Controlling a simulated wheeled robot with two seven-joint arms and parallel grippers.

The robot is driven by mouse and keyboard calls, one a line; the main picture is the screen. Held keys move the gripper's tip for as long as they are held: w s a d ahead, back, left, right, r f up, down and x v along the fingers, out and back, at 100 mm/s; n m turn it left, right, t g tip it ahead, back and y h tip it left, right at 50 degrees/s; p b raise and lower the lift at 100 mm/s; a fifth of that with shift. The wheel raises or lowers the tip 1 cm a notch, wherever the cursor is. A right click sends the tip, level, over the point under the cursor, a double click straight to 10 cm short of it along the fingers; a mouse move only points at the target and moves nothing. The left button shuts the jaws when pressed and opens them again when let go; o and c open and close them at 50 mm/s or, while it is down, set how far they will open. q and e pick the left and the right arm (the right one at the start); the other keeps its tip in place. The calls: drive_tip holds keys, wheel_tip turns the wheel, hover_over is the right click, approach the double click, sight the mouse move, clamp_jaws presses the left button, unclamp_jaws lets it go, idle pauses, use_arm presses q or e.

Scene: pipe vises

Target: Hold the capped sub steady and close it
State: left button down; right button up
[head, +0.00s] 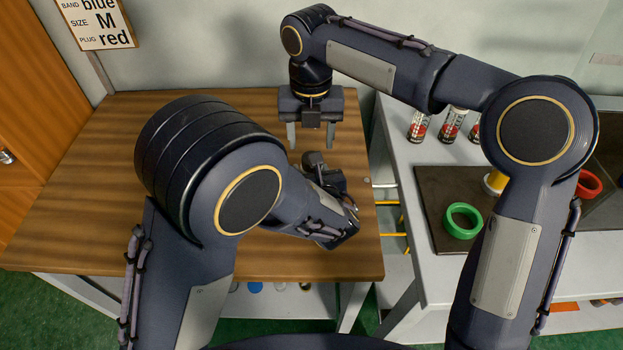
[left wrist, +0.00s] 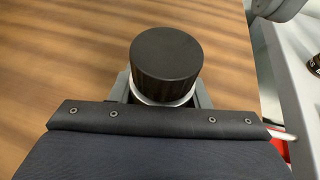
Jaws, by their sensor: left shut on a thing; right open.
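The capped sub shows in the left wrist view as a ribbed black cap (left wrist: 166,60) on a pale metal collar (left wrist: 162,99). My left gripper (left wrist: 163,93) is shut on it, with one grey finger on each side below the cap. In the head view my left gripper (head: 335,215) is low over the right part of the wooden table; its fingertips and the sub are hard to make out there. My right gripper (head: 311,135) points down behind it, fingers apart with nothing visible between them. Whether the cap is fully closed cannot be told.
The wooden table (head: 80,215) is clear on its left. A grey side table (head: 400,160) on the right holds a dark mat (head: 430,190), a green ring (head: 462,220), a red ring (head: 589,184) and several cans (head: 452,124). A sign (head: 97,22) reads blue, M, red.

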drive_tip(key=shift+f, duration=2.7)
drive_tip(key=shift+c, duration=0.3)
drive_tip(key=c, duration=0.9)
drive_tip(key=m, duration=0.3)
drive_tip(key=o, duration=1.1)
drive_tip(key=shift+c, duration=0.2)
